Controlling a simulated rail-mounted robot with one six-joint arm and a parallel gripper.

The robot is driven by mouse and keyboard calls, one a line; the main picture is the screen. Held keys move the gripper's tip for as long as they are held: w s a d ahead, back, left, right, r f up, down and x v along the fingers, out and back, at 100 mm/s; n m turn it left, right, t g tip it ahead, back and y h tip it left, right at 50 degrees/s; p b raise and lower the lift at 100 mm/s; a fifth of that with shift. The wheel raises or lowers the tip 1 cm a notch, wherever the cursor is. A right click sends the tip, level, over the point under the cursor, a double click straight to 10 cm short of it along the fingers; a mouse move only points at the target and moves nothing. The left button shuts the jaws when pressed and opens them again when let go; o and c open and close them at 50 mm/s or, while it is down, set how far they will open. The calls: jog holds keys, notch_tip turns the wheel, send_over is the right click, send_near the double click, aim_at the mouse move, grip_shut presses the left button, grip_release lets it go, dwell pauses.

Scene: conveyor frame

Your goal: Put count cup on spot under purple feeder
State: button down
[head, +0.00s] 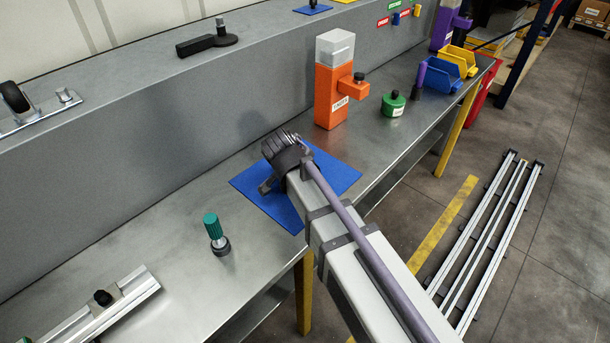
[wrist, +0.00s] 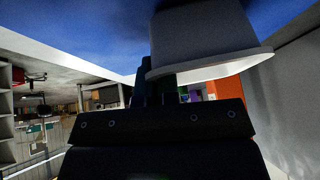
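The purple feeder (head: 441,28) stands at the far end of the bench, partly cut by the top edge of the head view. The spot under it cannot be made out, with the bins in front. A pale grey cup-like thing with a flared rim (wrist: 210,42), probably the count cup, is close to my gripper (wrist: 160,88) in the wrist view, with the blue mat behind. In the head view my arm hides it. The dark fingers are at or beside its rim; whether they grip it cannot be told. My gripper is low over the blue mat (head: 341,177).
An orange feeder (head: 328,96) stands just beyond the mat. Farther along are a green round piece (head: 393,104), a purple post (head: 420,76), a blue bin (head: 437,74) and a yellow bin (head: 459,61). A teal-handled tool (head: 213,229) stands at left. The bench's back wall is raised.

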jog(key=shift+f, duration=0.2)
jog(key=c, duration=1.4)
grip_release()
jog(key=shift+o, duration=0.2)
jog(key=shift+r, duration=0.25)
jog(key=p+v, duration=1)
jog(key=v, duration=0.2)
